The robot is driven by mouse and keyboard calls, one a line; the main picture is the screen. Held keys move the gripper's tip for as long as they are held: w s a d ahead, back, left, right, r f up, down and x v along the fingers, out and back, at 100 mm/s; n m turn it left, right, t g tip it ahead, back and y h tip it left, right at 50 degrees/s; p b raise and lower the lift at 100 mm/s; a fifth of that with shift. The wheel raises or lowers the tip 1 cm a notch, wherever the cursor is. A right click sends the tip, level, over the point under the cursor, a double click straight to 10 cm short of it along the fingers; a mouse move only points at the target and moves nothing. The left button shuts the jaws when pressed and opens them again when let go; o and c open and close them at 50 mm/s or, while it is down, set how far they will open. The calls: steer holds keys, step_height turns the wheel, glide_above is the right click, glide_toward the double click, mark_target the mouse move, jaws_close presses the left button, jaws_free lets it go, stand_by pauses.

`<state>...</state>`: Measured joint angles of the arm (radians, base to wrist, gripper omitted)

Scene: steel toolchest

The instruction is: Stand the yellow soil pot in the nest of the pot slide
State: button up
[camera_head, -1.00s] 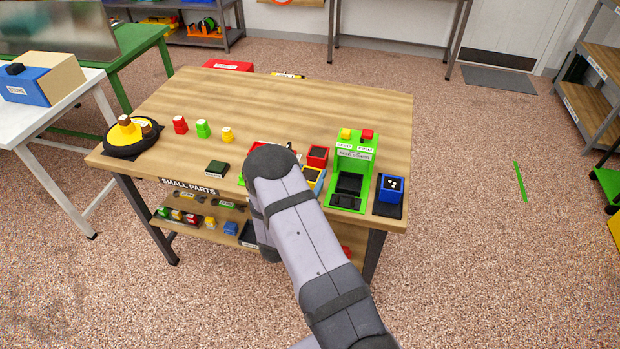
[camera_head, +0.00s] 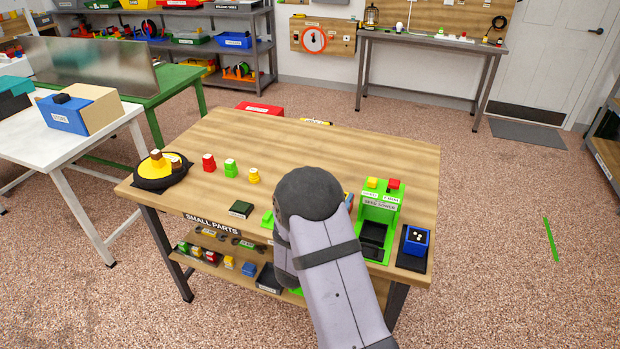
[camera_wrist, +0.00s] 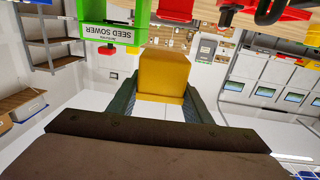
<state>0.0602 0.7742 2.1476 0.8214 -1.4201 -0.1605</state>
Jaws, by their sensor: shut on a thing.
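The yellow soil pot (camera_wrist: 164,72) is between the fingers of my gripper (camera_wrist: 158,98) in the wrist view. My gripper is shut on it, one finger along each side. The green seed sower (camera_wrist: 110,33) is at the upper left there, its label upside down. In the head view the seed sower (camera_head: 382,208) stands at the right of the wooden bench, with dark recesses low at its front. I cannot tell which part is the pot slide or see its nest clearly. My arm hides the gripper and the held pot in the head view.
A blue box with white dots (camera_head: 416,241) stands right of the sower. A red pot (camera_head: 209,163), a green pot (camera_head: 231,168) and a yellow pot (camera_head: 254,176) stand in a row.

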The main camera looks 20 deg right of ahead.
steer(key=shift+r, duration=0.6)
steer(key=w+a+r+n+t+y, duration=0.1)
steer(key=a+r+n+t+y, duration=0.15)
steer(key=a, duration=0.25)
steer(key=a+r+n+t+y, duration=0.2)
steer(key=a+n+t+y, duration=0.1)
steer(key=a+y, duration=0.15)
steer(key=s+a+f+n+y+p, duration=0.4)
steer(key=s+a+f+y, duration=0.2)
steer(key=a+f, duration=0.3)
steer(key=a+t, duration=0.1)
steer(key=a, duration=0.1)
steer(key=shift+s+a+y, duration=0.15)
steer(key=shift+a+y, duration=0.2)
steer(key=shift+y, duration=0.05)
steer(key=shift+n, duration=0.25)
